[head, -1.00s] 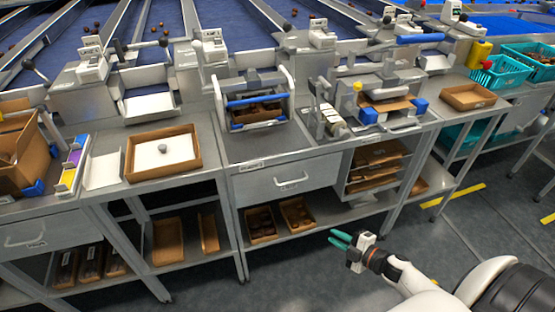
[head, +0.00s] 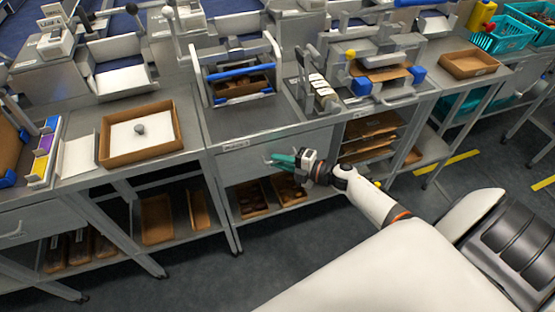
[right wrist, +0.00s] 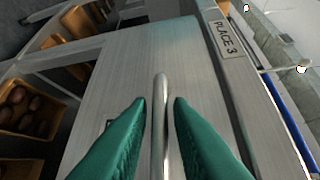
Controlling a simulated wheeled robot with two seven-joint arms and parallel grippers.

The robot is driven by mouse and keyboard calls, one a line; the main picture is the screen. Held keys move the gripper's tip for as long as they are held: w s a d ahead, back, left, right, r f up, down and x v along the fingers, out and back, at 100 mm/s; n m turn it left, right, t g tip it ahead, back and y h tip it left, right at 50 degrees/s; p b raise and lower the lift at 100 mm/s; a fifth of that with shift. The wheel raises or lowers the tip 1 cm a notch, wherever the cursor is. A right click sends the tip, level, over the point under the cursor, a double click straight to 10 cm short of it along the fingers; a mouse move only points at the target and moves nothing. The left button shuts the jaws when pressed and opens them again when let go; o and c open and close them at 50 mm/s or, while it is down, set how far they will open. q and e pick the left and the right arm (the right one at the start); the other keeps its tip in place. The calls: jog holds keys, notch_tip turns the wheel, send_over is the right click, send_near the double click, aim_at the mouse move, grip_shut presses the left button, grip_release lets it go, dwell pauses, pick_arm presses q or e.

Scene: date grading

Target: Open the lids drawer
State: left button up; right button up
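A grey drawer front (head: 240,168) sits under the middle bench and looks closed; it fills much of the right wrist view (right wrist: 115,65). I see no lids label on it. Its bar handle (right wrist: 160,90) shows in the right wrist view, between the two green fingers of my right gripper (right wrist: 160,112). The fingers are apart, with a gap on each side of the bar. In the head view my right gripper (head: 281,160) is at the drawer front and hides most of the handle. My left gripper is not in view.
A "PLACE 3" label (right wrist: 226,39) is on the bench edge above the drawer. Brown trays of dates (head: 252,199) stand on the shelf below. An open rack of brown trays (head: 368,146) is to the right. Another drawer (head: 35,222) is at lower left. Floor in front is clear.

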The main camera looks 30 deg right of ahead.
jog(key=shift+w+a+f, duration=0.15)
jog(key=shift+w+a, duration=0.15)
jog(key=shift+w, duration=0.15)
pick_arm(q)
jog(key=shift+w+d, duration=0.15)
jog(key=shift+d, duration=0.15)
pick_arm(e)
grip_shut()
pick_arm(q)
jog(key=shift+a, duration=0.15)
